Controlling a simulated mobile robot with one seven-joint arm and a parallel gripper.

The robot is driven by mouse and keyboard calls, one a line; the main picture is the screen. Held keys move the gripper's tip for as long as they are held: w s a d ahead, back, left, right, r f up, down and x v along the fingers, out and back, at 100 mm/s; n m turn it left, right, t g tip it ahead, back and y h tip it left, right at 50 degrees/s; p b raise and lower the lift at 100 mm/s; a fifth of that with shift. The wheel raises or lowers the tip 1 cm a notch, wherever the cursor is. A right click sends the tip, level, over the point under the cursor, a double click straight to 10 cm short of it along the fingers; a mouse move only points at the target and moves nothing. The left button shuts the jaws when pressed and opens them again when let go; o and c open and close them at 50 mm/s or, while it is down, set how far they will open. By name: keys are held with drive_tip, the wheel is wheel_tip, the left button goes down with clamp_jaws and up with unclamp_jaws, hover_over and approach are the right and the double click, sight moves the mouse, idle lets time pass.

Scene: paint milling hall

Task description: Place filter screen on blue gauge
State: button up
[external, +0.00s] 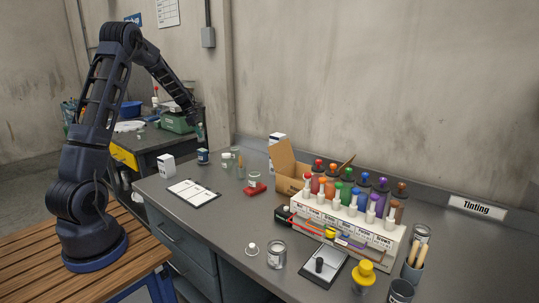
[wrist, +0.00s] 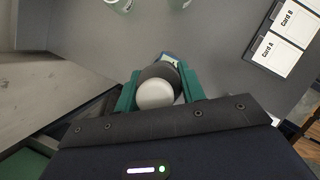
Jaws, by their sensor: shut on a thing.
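My gripper (wrist: 159,88) has its green fingers shut on a dark, round thing with a white end (wrist: 155,95). I cannot tell whether this is the filter screen. In the external view my gripper (external: 199,132) hangs over the far left end of the grey bench. A small can with a blue label (external: 203,156) stands on the bench below it, apart from it. A blue patch (wrist: 171,57) shows just past the held thing in the wrist view. I cannot make out a blue gauge for certain.
A white box (external: 166,166), clipboard (external: 192,192) and glass jars (external: 239,170) stand nearby. A red block (external: 255,188) lies farther right. A bottle rack (external: 345,226) and cardboard box (external: 287,172) fill the right side.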

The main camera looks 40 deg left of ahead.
sight(201, 140)
drive_tip(key=shift+f, duration=2.5)
drive_tip(key=shift+f, duration=0.15)
drive_tip(key=o, duration=1.1)
drive_tip(key=v, duration=1.2)
drive_tip(key=shift+r, duration=0.3)
drive_tip(key=s+d+r+m+y, duration=0.1)
drive_tip(key=s+d+r+m, duration=0.55)
drive_tip(key=s+d, duration=0.35)
drive_tip(key=s+d+r+m+y, duration=0.1)
drive_tip(key=s+d+r+m, duration=0.6)
drive_tip(key=d, duration=0.5)
drive_tip(key=s+d+f+m+t+y, duration=0.1)
drive_tip(key=s+d+m, duration=0.4)
drive_tip(key=s, duration=0.6)
drive_tip(key=s+d+f+m, duration=0.1)
drive_tip(key=s+d+m, duration=0.4)
drive_tip(key=s, duration=0.7)
drive_tip(key=shift+m+t+y, duration=0.4)
drive_tip(key=shift+m, duration=0.45)
